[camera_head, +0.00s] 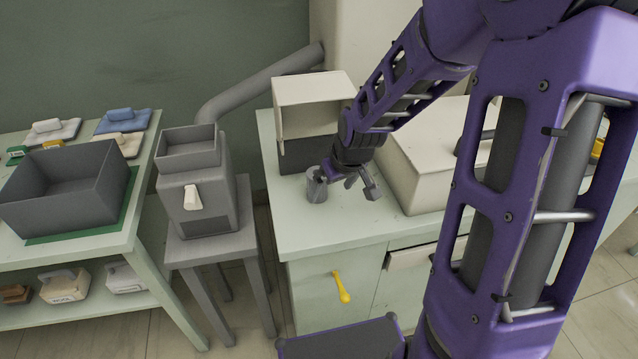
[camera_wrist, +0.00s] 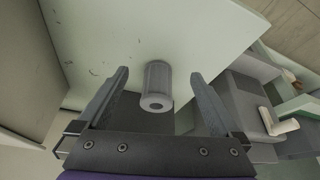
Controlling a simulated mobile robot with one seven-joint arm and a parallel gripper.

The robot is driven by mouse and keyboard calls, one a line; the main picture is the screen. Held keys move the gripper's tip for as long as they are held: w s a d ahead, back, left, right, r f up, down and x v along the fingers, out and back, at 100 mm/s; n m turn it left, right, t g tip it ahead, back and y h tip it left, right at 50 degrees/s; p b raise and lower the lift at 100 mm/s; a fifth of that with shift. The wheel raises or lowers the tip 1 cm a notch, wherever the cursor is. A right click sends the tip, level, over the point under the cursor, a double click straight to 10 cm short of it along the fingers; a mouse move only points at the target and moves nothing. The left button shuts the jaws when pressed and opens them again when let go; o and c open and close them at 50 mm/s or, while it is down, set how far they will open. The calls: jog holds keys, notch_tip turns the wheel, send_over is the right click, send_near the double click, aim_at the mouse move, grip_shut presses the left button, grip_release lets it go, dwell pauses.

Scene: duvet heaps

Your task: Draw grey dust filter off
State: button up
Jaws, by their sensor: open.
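The grey dust filter (camera_head: 317,188) is a short grey cylinder at the front of a dark grey box (camera_head: 308,155) on the pale green counter (camera_head: 330,232). In the wrist view the filter (camera_wrist: 158,82) lies between my two fingers, its round, recessed end facing the camera. My gripper (camera_head: 349,184) is open beside the filter. The wrist view shows my gripper (camera_wrist: 159,76) with a gap on both sides of the filter. Whether the filter touches the box or only the counter is unclear.
A cream open hood (camera_head: 312,104) sits above the dark box, and a large cream case (camera_head: 425,170) stands to the right. At left are a grey machine (camera_head: 196,190) on a stool and a grey bin (camera_head: 70,190). A yellow handle (camera_head: 341,288) juts from the counter front.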

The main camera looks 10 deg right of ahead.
jog(key=w, duration=0.2)
jog(key=w+a, duration=0.1)
jog(key=w, duration=0.1)
jog(key=w+b, duration=0.1)
jog(key=w, duration=0.1)
jog(key=shift+w+a+f, duration=0.15)
jog(key=shift+a+f, duration=0.05)
jog(key=shift+a, duration=0.15)
jog(key=shift+w+f, duration=0.1)
jog(key=shift+f, duration=0.5)
jog(key=shift+w+f, duration=0.3)
jog(key=shift+f, duration=0.3)
jog(key=c, duration=1.4)
jog(key=shift+r, duration=0.15)
jog(key=shift+c, duration=0.4)
